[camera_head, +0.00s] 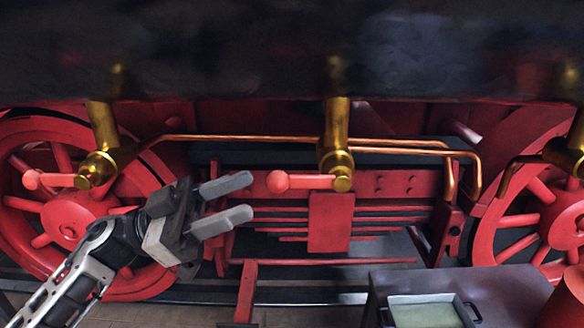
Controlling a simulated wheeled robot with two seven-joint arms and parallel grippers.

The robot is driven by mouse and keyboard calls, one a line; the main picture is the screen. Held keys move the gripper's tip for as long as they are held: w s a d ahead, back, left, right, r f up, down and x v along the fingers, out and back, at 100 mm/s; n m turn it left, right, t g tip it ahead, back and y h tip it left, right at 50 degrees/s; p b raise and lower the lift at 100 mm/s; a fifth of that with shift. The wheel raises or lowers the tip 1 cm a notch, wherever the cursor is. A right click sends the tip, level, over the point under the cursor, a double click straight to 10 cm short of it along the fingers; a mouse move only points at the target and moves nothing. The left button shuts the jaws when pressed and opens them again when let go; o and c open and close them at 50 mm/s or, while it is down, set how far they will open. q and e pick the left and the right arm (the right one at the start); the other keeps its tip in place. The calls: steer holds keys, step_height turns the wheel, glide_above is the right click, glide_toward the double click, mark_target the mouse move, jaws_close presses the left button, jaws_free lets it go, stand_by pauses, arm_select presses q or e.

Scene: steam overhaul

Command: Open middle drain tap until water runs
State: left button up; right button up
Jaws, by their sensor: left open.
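The middle drain tap (337,150) is brass and hangs from the dark boiler side at the centre. Its red lever (303,181) points left and lies level, with a round red knob (277,181) at its end. No water shows below its outlet. My left gripper (238,199) is open and empty, left of the knob and apart from it, with its fingers pointing right. My right gripper is not in view.
Another brass tap with a red lever (55,180) hangs at the left, and a third brass tap (566,152) is at the right edge. Copper pipes (250,138) run behind. Red wheels stand at both sides. A tray (425,312) sits on a dark table (505,287) at lower right.

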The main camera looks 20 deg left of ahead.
mark_target(288, 179)
arm_select(q)
steer(key=p+x, duration=0.1)
steer(key=x, duration=0.7)
steer(key=shift+w+d+p, duration=0.1)
steer(key=shift+d+p, duration=0.15)
steer(key=shift+p, duration=0.05)
